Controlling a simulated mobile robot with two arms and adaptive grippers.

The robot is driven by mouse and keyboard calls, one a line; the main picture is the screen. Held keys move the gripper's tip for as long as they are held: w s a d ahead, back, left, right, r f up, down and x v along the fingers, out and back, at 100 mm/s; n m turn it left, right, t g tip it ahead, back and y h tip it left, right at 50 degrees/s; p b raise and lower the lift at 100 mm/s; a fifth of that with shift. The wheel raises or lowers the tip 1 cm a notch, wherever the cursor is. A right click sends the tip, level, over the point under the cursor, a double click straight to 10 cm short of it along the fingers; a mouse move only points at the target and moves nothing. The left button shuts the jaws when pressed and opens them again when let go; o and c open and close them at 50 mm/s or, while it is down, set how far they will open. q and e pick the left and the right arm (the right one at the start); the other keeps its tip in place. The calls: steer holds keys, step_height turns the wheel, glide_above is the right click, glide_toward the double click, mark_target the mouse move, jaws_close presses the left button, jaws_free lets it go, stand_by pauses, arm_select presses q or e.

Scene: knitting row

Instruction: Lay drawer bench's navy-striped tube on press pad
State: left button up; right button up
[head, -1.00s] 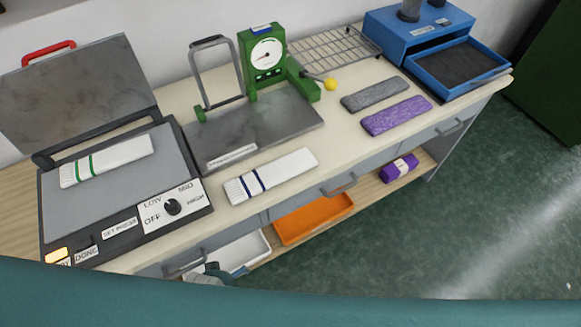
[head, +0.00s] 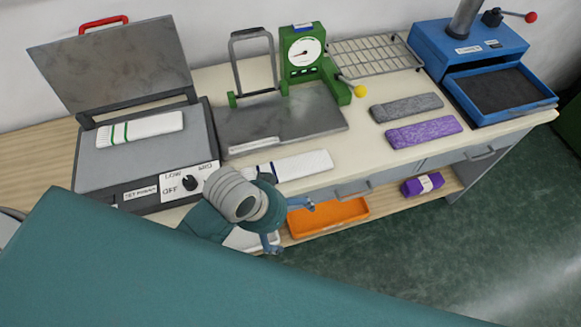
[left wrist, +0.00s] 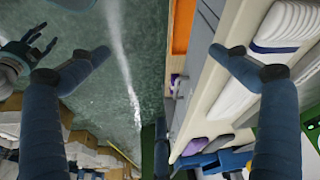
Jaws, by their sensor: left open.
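The navy-striped tube (head: 306,165) lies on the bench top in front of the green-framed plate. Its striped left end is partly hidden behind my left gripper (head: 292,226). In the left wrist view the white tube with its navy band (left wrist: 277,46) shows at the upper right, beside one finger. My left gripper (left wrist: 160,57) is open and empty, just off the bench's front edge. The grey press pad (head: 140,160) lies under a raised lid, with a green-striped tube (head: 140,127) on it.
A green gauge frame (head: 305,50) stands behind the metal plate (head: 290,120). Grey (head: 406,107) and purple (head: 424,132) pieces lie to the right, before a blue machine (head: 465,50). An orange tray (head: 328,217) sits on the shelf below.

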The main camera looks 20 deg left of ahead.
arm_select(q)
steer(key=w+d+r+m, duration=0.2)
steer(key=w+d+m, duration=0.1)
steer(key=w+d, duration=0.15)
steer(key=m+g+y, duration=0.3)
glide_toward(288, 171)
step_height(288, 171, down, 3)
steer(key=shift+w+a+f+p, duration=0.15)
steer(key=shift+f+p, duration=0.1)
steer(key=shift+p, duration=0.4)
step_height(288, 171, down, 4)
steer(key=shift+f+p, duration=0.1)
steer(key=shift+p, duration=0.9)
steer(key=shift+f, duration=0.5)
steer(key=c, duration=1)
arm_select(e)
steer(key=r, duration=0.1)
steer(key=a+r, duration=0.1)
steer(key=r, duration=0.1)
steer(key=shift+r, duration=0.15)
